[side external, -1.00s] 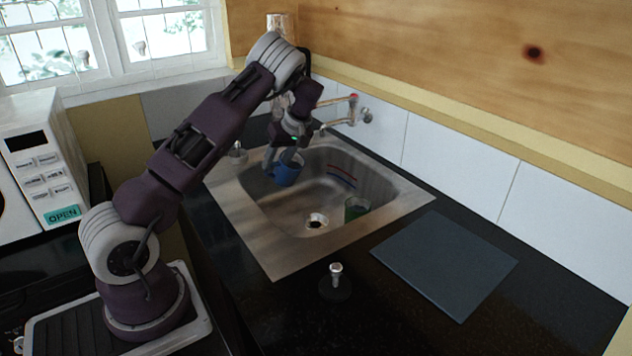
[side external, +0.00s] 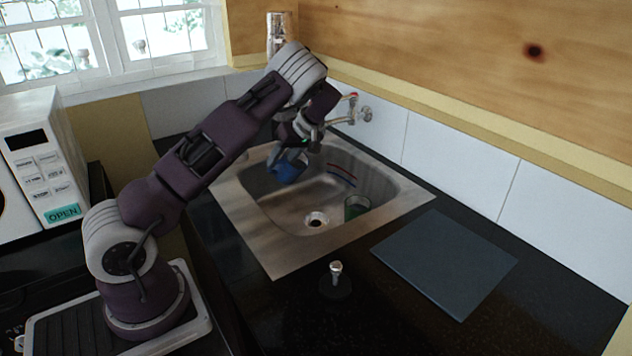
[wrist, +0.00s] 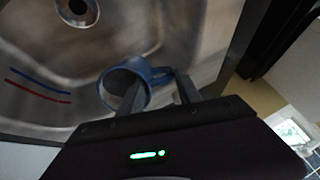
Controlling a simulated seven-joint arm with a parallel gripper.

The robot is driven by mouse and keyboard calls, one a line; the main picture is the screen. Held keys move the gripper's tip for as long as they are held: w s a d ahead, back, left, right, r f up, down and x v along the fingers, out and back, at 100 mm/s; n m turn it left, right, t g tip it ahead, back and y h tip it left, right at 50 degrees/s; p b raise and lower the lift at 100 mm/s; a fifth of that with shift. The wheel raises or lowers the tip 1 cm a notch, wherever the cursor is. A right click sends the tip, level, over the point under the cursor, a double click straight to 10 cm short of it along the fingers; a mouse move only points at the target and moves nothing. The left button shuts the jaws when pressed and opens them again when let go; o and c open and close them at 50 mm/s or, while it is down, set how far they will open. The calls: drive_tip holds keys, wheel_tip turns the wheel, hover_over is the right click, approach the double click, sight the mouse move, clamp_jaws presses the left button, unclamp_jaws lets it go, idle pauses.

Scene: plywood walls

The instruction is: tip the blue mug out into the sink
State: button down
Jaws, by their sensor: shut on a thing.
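The blue mug (side external: 287,171) is in my gripper over the left, far part of the sink (side external: 262,236). It is tilted in the side view. In the wrist view the mug (wrist: 126,84) shows its dark mouth, with its handle toward the right finger. My gripper (wrist: 158,92) is shut on the mug, one finger reaching to its rim. In the side view my gripper (side external: 291,150) comes down on the mug from above. I cannot tell whether anything is inside the mug or pouring out.
A green cup (side external: 355,208) stands in the sink's right part, near the drain (side external: 316,219). The tap (side external: 352,108) is on the tiled wall behind. A dark board (side external: 445,263) lies on the counter at the right. A small metal-topped knob (side external: 336,274) stands in front of the sink.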

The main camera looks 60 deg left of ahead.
drive_tip(key=shift+w+d+r+g+y+p, duration=0.25)
drive_tip(key=shift+d+y+p, duration=0.15)
drive_tip(key=shift+y, duration=0.15)
drive_tip(key=shift+w+d+r+g+y+p, duration=0.15)
drive_tip(key=shift+d+r+y+p, duration=0.15)
drive_tip(key=shift+y, duration=0.25)
idle(0.4)
drive_tip(key=shift+w+d+r+g+y+p, duration=0.2)
drive_tip(key=shift+d+g+y+p, duration=0.2)
drive_tip(key=shift+y, duration=0.35)
drive_tip(key=shift+w+d+r+g+y+p, duration=0.15)
drive_tip(key=shift+d+r+g+y+p, duration=0.1)
drive_tip(key=shift+d+g+y+p, duration=0.35)
drive_tip(key=shift+w+d+r+g+y+p, duration=0.1)
drive_tip(key=shift+w+r+g+y+p, duration=0.2)
drive_tip(key=shift+y, duration=0.55)
idle(1.8)
drive_tip(key=shift+w+d+y+p, duration=0.3)
drive_tip(key=shift+d+y+p, duration=0.05)
drive_tip(key=shift+d+y, duration=0.6)
idle(0.5)
drive_tip(key=shift+w+d+g+y, duration=0.15)
drive_tip(key=shift+d+g+y, duration=0.15)
drive_tip(key=shift+g+y, duration=0.25)
idle(0.5)
